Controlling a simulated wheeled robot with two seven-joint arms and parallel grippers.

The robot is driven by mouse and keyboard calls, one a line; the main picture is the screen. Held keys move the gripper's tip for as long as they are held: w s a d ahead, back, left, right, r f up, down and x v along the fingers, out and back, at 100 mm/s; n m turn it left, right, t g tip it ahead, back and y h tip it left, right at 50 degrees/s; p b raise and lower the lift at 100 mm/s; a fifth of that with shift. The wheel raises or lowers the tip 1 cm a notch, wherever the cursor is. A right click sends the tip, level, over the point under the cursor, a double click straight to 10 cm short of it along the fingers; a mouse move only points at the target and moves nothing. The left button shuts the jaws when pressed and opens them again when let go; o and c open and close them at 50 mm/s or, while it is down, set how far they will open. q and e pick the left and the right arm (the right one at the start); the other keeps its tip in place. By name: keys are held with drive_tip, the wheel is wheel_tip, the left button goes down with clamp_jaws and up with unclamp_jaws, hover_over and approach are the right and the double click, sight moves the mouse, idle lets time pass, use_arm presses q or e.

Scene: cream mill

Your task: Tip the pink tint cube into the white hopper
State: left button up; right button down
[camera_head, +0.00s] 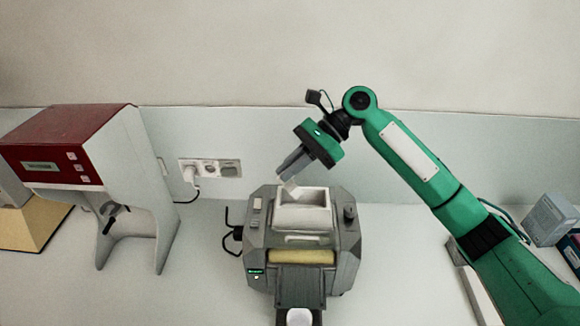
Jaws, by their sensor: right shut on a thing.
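My right gripper (288,177) reaches in from the right on a green arm, tilted down to the left. Its grey fingers are shut on a small pale cube-like piece (291,189). The piece looks whitish, and I can make out no clear pink on it. It is tilted and sits just above the back left edge of the white hopper (304,223). I cannot tell whether it touches the rim. The hopper is an open rectangular box on top of a grey mill (348,262). Its inside shows pale, with no cube visible in it. My left gripper is not in view.
A red and white machine (74,147) stands at the left, beside a yellowish block (32,224). A wall socket (222,169) with a plug is behind. A grey box (549,218) stands at the far right. The counter between the red machine and the mill is clear.

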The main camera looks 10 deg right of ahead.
drive_tip(key=shift+r, duration=0.15)
drive_tip(key=shift+r, duration=1.35)
drive_tip(key=shift+r, duration=0.15)
drive_tip(key=r+h, duration=0.1)
drive_tip(key=h, duration=0.1)
drive_tip(key=a+r+t+h, duration=0.1)
drive_tip(key=h, duration=0.1)
drive_tip(key=t+h, duration=0.1)
drive_tip(key=h, duration=0.1)
drive_tip(key=shift+s+a+r, duration=0.3)
drive_tip(key=shift+a+r, duration=0.1)
drive_tip(key=r+t+h, duration=0.1)
drive_tip(key=h, duration=0.1)
drive_tip(key=a+r+h, duration=0.1)
drive_tip(key=h, duration=0.1)
drive_tip(key=shift+s+a+t+h, duration=0.15)
drive_tip(key=shift+t+h, duration=0.25)
drive_tip(key=shift+d, duration=0.25)
